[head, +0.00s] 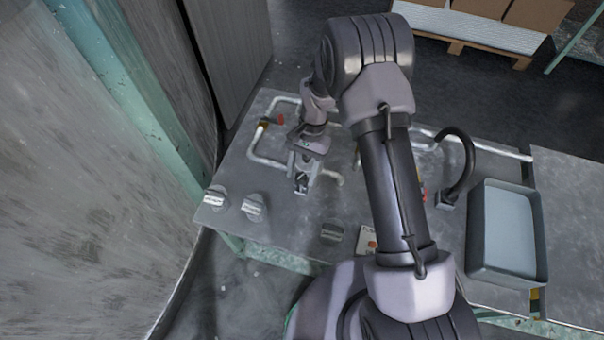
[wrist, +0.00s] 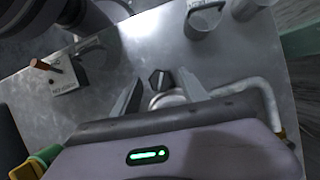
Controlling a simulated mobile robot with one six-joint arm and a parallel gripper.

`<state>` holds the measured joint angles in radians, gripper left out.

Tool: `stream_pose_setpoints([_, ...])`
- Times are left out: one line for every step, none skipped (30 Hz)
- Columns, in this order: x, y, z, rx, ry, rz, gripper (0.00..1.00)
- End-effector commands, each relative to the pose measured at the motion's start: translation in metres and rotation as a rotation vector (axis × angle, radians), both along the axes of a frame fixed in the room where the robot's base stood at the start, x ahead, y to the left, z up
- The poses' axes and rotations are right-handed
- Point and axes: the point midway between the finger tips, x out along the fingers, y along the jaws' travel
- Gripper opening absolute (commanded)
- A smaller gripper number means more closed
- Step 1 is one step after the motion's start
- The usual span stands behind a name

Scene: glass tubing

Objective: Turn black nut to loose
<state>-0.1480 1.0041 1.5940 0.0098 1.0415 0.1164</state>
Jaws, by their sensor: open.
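The black nut (wrist: 159,80) shows in the wrist view as a small dark faceted piece. It lies between the two fingers of my gripper (wrist: 160,76), with visible gaps on both sides. A pale round fitting (wrist: 168,99) shows just below the nut, partly hidden by the gripper body. In the head view my gripper (head: 301,185) points down over the bench, near the end of a bent tube. The fingers are apart and hold nothing. I cannot make out the nut clearly in the head view.
Bent tubing (head: 262,160) lies on the metal bench (head: 285,225), left of my gripper. Grey cylindrical pieces (head: 253,207) stand near the front left edge. A grey tray (head: 479,262) stands right.

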Motion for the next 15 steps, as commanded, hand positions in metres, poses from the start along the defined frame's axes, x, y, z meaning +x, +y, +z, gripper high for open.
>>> stream_pose_setpoints([-0.0005,0.0003,-0.0014,0.000,0.000,0.000,0.51])
stream_pose_setpoints([-0.0005,0.0005,-0.0015,0.000,-0.001,0.000,0.51])
stream_pose_setpoints([-0.0005,0.0005,-0.0013,0.000,-0.001,0.000,0.51])
stream_pose_setpoints([-0.0004,0.0004,-0.0012,0.000,-0.001,0.000,0.51])
stream_pose_setpoints([-0.0004,0.0004,-0.0010,0.000,-0.001,0.000,0.51])
stream_pose_setpoints([-0.0003,0.0004,-0.0009,0.000,-0.001,0.001,0.51])
stream_pose_setpoints([-0.0003,0.0004,-0.0008,0.000,-0.001,0.001,0.51])
stream_pose_setpoints([-0.0003,0.0004,-0.0008,0.000,-0.001,0.001,0.47])
stream_pose_setpoints([-0.0003,0.0004,-0.0007,0.000,-0.001,0.001,0.40])
stream_pose_setpoints([-0.0003,0.0004,-0.0007,0.000,-0.001,0.001,0.34])
stream_pose_setpoints([-0.0003,0.0004,-0.0007,0.000,-0.001,0.001,0.28])
stream_pose_setpoints([-0.0003,0.0004,-0.0007,0.000,-0.001,0.001,0.20])
stream_pose_setpoints([-0.0003,0.0004,-0.0007,0.000,-0.001,0.001,0.14])
stream_pose_setpoints([-0.0002,0.0003,-0.0006,0.000,-0.001,0.001,0.08])
stream_pose_setpoints([-0.0002,0.0003,-0.0006,0.000,-0.001,0.001,0.00])
